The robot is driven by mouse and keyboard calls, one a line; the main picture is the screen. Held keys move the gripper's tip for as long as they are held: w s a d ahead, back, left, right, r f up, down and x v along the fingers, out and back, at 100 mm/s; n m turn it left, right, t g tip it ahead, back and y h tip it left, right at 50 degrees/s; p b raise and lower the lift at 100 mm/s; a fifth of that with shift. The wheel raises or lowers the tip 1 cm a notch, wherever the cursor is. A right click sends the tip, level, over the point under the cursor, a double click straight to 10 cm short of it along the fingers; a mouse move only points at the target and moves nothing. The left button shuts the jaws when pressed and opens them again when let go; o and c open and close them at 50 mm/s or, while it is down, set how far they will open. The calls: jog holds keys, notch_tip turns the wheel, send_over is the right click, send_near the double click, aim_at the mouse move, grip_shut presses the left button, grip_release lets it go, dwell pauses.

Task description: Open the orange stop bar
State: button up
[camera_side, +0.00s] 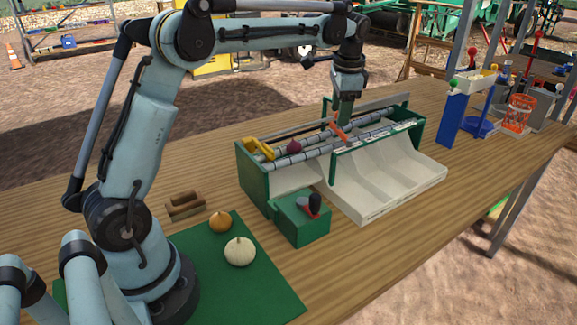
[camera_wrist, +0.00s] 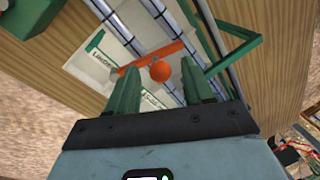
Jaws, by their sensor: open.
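The orange stop bar (camera_side: 338,131) lies across the grey rollers of the green elevator near its middle. In the wrist view the stop bar (camera_wrist: 136,66) runs at a slant across the rollers, with a round orange knob (camera_wrist: 160,71) on it. My gripper (camera_side: 343,119) points down just above the bar. In the wrist view my gripper (camera_wrist: 160,66) is open, its two green fingers on either side of the knob. I cannot tell whether either finger touches it. A red onion (camera_side: 294,146) sits on the rollers to the left of the bar.
A green box (camera_side: 301,219) with a red and black lever stands in front of the elevator. White chutes (camera_side: 388,181) slope toward the front. An orange pumpkin (camera_side: 219,221) and a white pumpkin (camera_side: 240,252) rest on a green mat (camera_side: 262,297). A blue stand (camera_side: 455,116) is to the right.

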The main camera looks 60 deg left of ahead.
notch_tip(320, 180, up, 12)
jog(key=s+d, duration=0.1)
jog(key=d, duration=0.1)
dwell(0.5)
jog(key=shift+s+a, duration=0.1)
jog(key=shift+s, duration=0.15)
jog(key=c, duration=0.4)
jog(key=shift+s+a+r+n+t+h, duration=0.1)
jog(key=shift+s+a+n+t+h, duration=0.1)
jog(key=shift+s+a+n, duration=0.25)
jog(key=shift+s+a+r+n+t+h, duration=0.1)
jog(key=shift+s+a+n+h, duration=0.1)
jog(key=shift+s, duration=0.35)
jog(key=c, duration=0.5)
jog(key=s, duration=0.1)
jog(key=s+a+n+t, duration=0.1)
jog(key=s, duration=0.1)
jog(key=s+n+h, duration=0.1)
jog(key=s, duration=0.1)
jog(key=shift+s+a+f+n, duration=0.2)
jog(key=shift+a+n, duration=0.05)
jog(key=shift+a, duration=0.05)
grip_shut()
jog(key=w+f, duration=0.5)
jog(key=f, duration=0.5)
jog(key=shift+w+d+f+n+t, duration=0.2)
jog(key=shift+w+f+n+t, duration=0.1)
jog(key=shift+w+f+t, duration=0.1)
